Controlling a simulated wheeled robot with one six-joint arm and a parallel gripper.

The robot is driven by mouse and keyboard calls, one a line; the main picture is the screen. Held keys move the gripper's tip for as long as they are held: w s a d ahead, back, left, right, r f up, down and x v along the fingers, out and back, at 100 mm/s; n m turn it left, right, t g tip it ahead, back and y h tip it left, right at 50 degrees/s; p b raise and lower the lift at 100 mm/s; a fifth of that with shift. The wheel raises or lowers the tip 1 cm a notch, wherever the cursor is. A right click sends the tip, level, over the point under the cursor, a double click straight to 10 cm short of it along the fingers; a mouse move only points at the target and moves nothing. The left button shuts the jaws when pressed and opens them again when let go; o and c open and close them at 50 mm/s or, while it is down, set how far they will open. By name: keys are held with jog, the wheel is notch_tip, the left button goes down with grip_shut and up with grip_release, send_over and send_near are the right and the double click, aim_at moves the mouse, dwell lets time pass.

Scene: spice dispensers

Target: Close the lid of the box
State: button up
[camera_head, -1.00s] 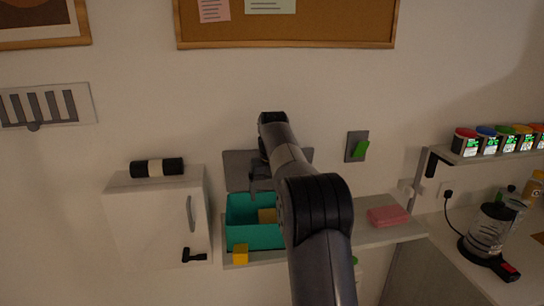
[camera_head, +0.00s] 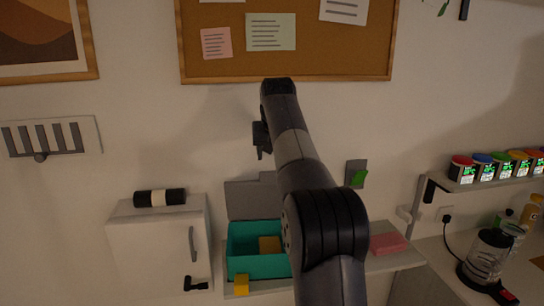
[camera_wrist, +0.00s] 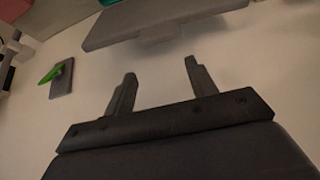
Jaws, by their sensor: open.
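The box (camera_head: 256,267) is teal and stands on a shelf. A tan block (camera_head: 269,244) lies inside it. Its grey lid (camera_head: 250,200) is open, standing up behind the box against the wall. My arm hides the right part of the lid and box. My gripper (camera_head: 262,140) is above the lid, apart from it, near the wall. In the wrist view, my gripper (camera_wrist: 162,78) has its two fingers spread with nothing between them. The grey lid (camera_wrist: 165,22) lies beyond the fingertips there, with a sliver of teal behind it.
A white cabinet (camera_head: 160,250) with a black and white roll (camera_head: 160,197) on top stands left of the box. A yellow block (camera_head: 242,284) sits at the box's front. A pink sponge (camera_head: 388,243) lies to the right. A green switch (camera_head: 358,178) is on the wall.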

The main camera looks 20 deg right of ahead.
aim_at(272, 172)
notch_tip(272, 172, up, 4)
jog(key=shift+w+d+f+t, duration=0.1)
jog(key=shift+w+f+t, duration=0.05)
jog(key=shift+t, duration=0.15)
jog(key=shift+c, duration=0.7)
jog(key=shift+r, duration=0.2)
jog(key=shift+c, duration=0.7)
jog(key=p+x, duration=0.1)
jog(key=x, duration=0.8)
jog(key=shift+w+d+f, duration=0.2)
jog(key=shift+w, duration=0.05)
grip_shut()
jog(key=shift+s+a+f, duration=0.15)
jog(key=shift+s, duration=0.4)
jog(key=shift+s+a+f, duration=0.1)
jog(key=shift+s+a, duration=0.05)
jog(key=shift+s, duration=0.35)
jog(key=shift+s+a+f, duration=0.25)
jog(key=shift+s+f, duration=0.1)
jog(key=shift+s, duration=0.4)
jog(key=shift+s+f, duration=0.1)
jog(key=shift+f, duration=0.05)
